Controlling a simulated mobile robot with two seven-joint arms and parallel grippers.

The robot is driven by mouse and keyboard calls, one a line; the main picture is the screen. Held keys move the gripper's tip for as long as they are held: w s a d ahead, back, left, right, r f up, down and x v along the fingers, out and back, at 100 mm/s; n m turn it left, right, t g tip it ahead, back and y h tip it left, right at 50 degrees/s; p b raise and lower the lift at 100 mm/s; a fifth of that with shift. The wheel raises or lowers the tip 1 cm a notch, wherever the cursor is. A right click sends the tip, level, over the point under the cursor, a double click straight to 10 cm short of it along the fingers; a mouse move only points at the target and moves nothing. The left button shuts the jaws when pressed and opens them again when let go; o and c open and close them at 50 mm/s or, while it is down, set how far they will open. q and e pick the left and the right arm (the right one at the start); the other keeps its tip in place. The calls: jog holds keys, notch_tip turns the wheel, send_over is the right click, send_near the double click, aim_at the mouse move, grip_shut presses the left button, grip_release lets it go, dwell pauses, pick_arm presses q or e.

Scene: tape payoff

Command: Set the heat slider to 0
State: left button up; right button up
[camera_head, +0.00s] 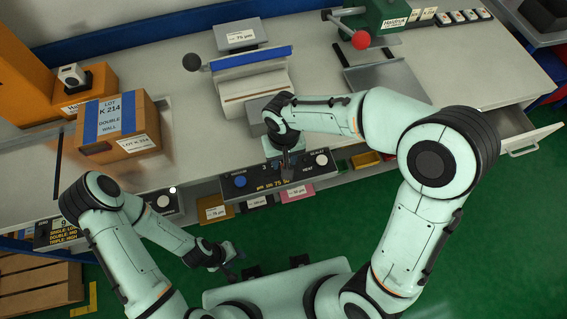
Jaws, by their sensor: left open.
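The dark control panel (262,181) is on the front edge of the bench. It has a blue knob (239,181) at its left, a white knob (321,159) at its right, and small lit figures between them. The word HEAT seems to be printed on its middle part. My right gripper (287,170) points down at the panel's middle and covers part of it. I cannot make out the heat slider or its setting, nor whether the fingers touch it. My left gripper (233,266) is open and empty, low over the green floor, well away from the panel.
A sealing machine with a blue bar (250,57) stands behind the panel. A taped carton (118,127) is at the left. A green press with a red ball handle (361,40) is at the back. An open drawer (525,135) juts out at the right. Labelled bins (216,209) hang below the panel.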

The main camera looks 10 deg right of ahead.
jog(key=shift+f, duration=1.95)
grip_shut()
